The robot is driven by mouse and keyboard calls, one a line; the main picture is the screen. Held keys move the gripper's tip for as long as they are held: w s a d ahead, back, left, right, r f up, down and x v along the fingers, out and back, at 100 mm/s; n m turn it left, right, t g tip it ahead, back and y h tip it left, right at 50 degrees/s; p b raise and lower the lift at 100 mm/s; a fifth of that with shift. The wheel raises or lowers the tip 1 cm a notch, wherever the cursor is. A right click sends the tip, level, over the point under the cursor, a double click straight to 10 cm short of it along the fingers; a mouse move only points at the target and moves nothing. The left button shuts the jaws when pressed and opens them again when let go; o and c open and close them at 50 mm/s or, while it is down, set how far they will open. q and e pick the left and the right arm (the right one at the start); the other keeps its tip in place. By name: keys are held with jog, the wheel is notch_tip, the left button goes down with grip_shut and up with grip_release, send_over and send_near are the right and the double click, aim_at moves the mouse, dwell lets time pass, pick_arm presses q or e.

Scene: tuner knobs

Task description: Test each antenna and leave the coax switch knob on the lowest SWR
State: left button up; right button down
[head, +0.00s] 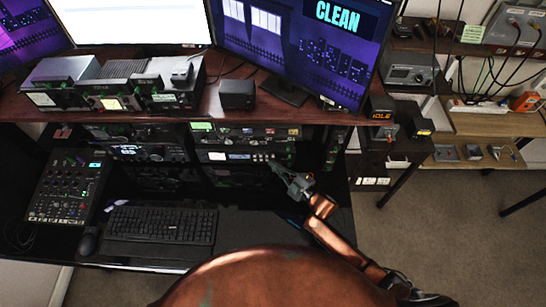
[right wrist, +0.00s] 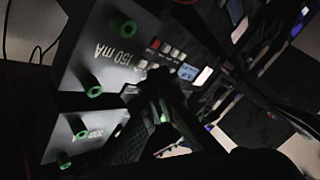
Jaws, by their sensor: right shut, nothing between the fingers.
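My right gripper (head: 278,170) reaches in from the lower right to the front of the radio rack (head: 243,156) under the desk shelf. It is shut and empty, with its tips close to the lower rack panel. In the right wrist view the dark fingers (right wrist: 162,95) are together in front of a dark panel with small buttons (right wrist: 172,50). I cannot tell whether they touch it. I cannot pick out the coax switch knob or an SWR reading for certain; the panels are dark and small. My left gripper is not in view.
A keyboard (head: 160,225), mouse (head: 88,243) and mixer (head: 68,187) lie on the lower desk. A monitor (head: 292,40) reads CLEAN; a small display (head: 381,115) reads IDLE.

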jog(key=shift+w, duration=0.15)
jog(key=shift+w, duration=0.3)
jog(key=shift+w+d, duration=0.1)
jog(key=shift+w, duration=0.25)
dwell(0.6)
jog(key=shift+s, duration=0.8)
jog(key=shift+s+r+p, duration=0.1)
jog(key=shift+s+p, duration=0.85)
jog(key=shift+s, duration=0.35)
jog(key=shift+s+a+p, duration=0.15)
jog(key=shift+s+p, duration=0.05)
jog(key=shift+s, duration=0.4)
jog(key=shift+s+a+p, duration=0.15)
jog(key=shift+s+p, duration=0.05)
jog(key=shift+s, duration=0.4)
dwell(3.0)
